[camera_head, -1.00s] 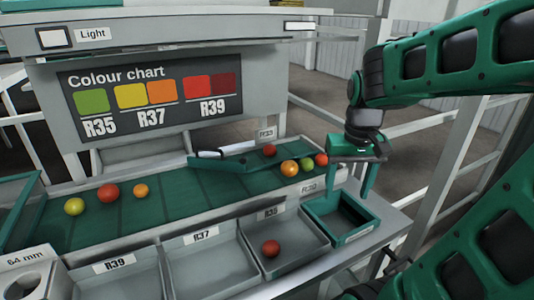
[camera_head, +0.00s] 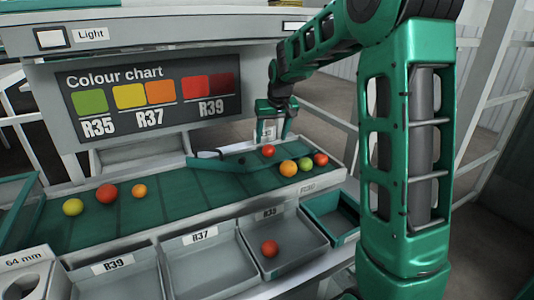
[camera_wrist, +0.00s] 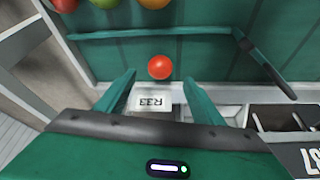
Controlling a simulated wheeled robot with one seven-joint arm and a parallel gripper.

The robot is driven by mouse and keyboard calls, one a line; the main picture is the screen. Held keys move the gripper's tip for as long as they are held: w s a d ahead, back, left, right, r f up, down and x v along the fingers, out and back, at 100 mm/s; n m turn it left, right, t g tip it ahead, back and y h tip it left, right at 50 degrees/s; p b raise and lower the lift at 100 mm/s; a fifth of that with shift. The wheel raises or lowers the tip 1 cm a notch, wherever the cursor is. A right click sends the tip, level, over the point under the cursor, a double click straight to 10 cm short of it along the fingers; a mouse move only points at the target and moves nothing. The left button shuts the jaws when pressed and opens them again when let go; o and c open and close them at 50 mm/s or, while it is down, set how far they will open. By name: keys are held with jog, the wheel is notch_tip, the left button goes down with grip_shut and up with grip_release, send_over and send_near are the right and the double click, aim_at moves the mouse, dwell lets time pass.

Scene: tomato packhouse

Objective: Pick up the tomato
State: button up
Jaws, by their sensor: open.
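Several tomatoes lie on the green belt (camera_head: 175,192). One small red tomato (camera_head: 268,151) lies by the belt's far edge, near the green diverter arm (camera_head: 222,163). In the wrist view this red tomato (camera_wrist: 161,67) is just beyond and between my fingertips, apart from them. My gripper (camera_head: 271,137) is open and empty, above the far edge of the belt beside that tomato. An orange tomato (camera_head: 288,168), a green one (camera_head: 305,164) and another red one (camera_head: 320,159) lie close together to its right. A yellow-green (camera_head: 73,207), a red (camera_head: 107,193) and an orange tomato (camera_head: 139,191) lie at the left.
Grey trays stand along the front; the R35 tray (camera_head: 283,236) holds a red tomato (camera_head: 270,248). A green bin (camera_head: 333,213) stands to its right. The colour chart board (camera_head: 150,100) rises behind the belt.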

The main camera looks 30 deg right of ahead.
aim_at(269, 146)
jog(key=shift+x, duration=3.55)
jog(key=shift+r, duration=0.1)
jog(key=c, duration=0.9)
